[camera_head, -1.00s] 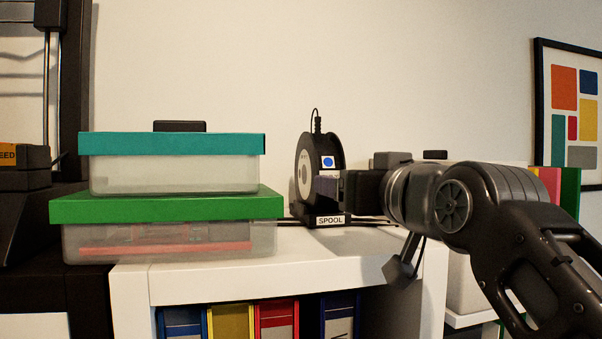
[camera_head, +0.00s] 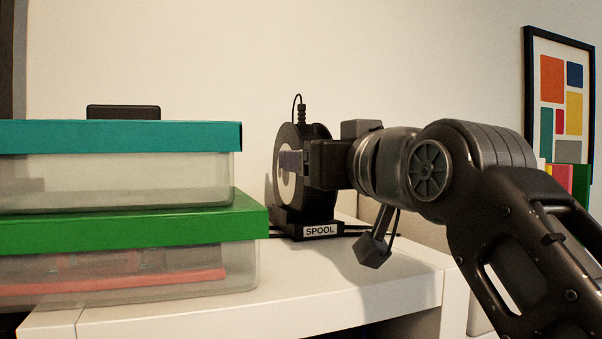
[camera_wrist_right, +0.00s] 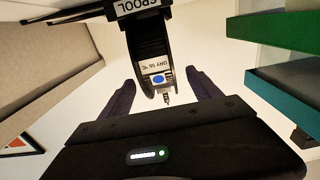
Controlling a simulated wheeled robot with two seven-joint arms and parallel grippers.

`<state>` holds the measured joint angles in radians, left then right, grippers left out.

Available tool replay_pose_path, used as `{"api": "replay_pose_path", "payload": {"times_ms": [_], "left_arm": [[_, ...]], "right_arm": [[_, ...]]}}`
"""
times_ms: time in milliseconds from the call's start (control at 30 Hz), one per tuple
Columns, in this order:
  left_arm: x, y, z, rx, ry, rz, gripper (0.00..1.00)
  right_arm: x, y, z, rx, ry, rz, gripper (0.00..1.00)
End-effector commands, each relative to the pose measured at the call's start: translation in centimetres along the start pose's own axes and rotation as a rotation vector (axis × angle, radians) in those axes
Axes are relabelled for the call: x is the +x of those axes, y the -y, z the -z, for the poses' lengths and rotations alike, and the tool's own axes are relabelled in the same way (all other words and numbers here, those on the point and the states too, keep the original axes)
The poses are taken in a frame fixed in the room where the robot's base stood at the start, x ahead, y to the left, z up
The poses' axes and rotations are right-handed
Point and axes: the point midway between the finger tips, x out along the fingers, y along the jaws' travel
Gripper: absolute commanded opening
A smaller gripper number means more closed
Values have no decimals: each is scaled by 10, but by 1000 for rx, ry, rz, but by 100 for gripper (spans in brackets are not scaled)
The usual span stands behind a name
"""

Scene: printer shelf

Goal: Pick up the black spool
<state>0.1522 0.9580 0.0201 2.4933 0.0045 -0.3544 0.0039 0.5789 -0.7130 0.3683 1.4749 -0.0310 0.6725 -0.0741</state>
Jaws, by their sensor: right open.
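The black spool (camera_head: 318,203) stands upright in a black stand with a SPOOL label (camera_head: 320,231) on the white shelf top. In the right wrist view the spool (camera_wrist_right: 149,48) appears upside down, with a blue-dot label facing the gripper. My right gripper (camera_head: 291,162) reaches in from the right, level with the spool's upper half and overlapping it in the head view. In the wrist view the right gripper (camera_wrist_right: 162,88) is open, its two purple-grey fingers either side of the spool's near end. Contact cannot be made out. My left gripper is out of view.
A teal-lidded box (camera_head: 115,136) is stacked on a green-lidded clear box (camera_head: 130,223), just left of the spool. A black cable rises from the spool's top. The white shelf top (camera_head: 300,285) is clear in front. A framed picture (camera_head: 560,100) hangs at the right.

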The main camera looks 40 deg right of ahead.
Motion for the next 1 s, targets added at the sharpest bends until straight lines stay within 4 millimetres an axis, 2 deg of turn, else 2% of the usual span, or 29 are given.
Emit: {"api": "replay_pose_path", "payload": {"times_ms": [133, 533, 800, 1000], "left_arm": [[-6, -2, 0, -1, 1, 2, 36], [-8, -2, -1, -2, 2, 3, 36], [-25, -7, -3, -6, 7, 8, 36], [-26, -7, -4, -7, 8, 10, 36]], "right_arm": [[16, 0, 1, 1, 2, 0, 73], [22, -1, 1, 1, 2, 0, 73], [60, -3, 0, 0, 4, -1, 73], [69, -2, -2, 0, -1, 0, 73]]}}
